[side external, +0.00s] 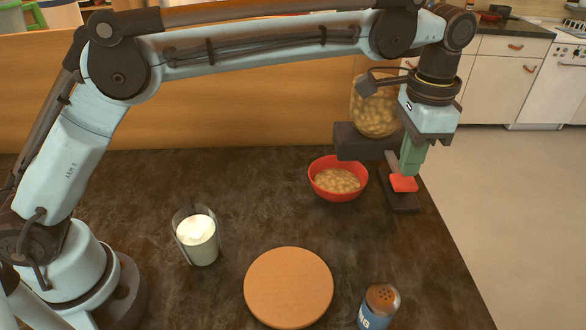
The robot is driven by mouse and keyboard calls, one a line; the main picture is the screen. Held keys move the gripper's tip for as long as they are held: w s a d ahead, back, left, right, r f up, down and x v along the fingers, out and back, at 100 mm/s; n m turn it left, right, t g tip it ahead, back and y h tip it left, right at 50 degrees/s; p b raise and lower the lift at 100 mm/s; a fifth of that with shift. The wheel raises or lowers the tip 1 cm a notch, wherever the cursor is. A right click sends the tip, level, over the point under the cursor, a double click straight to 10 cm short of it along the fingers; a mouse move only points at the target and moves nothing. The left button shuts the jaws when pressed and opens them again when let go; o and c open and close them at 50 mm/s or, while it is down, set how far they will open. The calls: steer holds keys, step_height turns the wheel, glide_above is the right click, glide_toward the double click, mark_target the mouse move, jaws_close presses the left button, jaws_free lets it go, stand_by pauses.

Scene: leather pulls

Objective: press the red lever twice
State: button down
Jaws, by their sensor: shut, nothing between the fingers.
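The red lever (403,183) is a small red paddle low on the front of a dark dispenser (364,142) at the back right of the counter. The dispenser carries a clear jar (374,108) filled with pale tan pieces. My gripper (411,162) points down with its green fingers shut and empty. The fingertips are directly over the red lever, at or very near its top; I cannot tell whether they touch. A red bowl (322,187) of pale tan pieces stands left of the lever, beside the dispenser.
A glass of white liquid (197,238) stands at the middle left of the dark counter (130,190). A round wooden board (288,287) lies at the front, with a blue shaker (379,304) to its right. The counter's right edge runs close to the dispenser.

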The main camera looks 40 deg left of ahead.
stand_by(0.3)
steer(key=shift+r, duration=2.55)
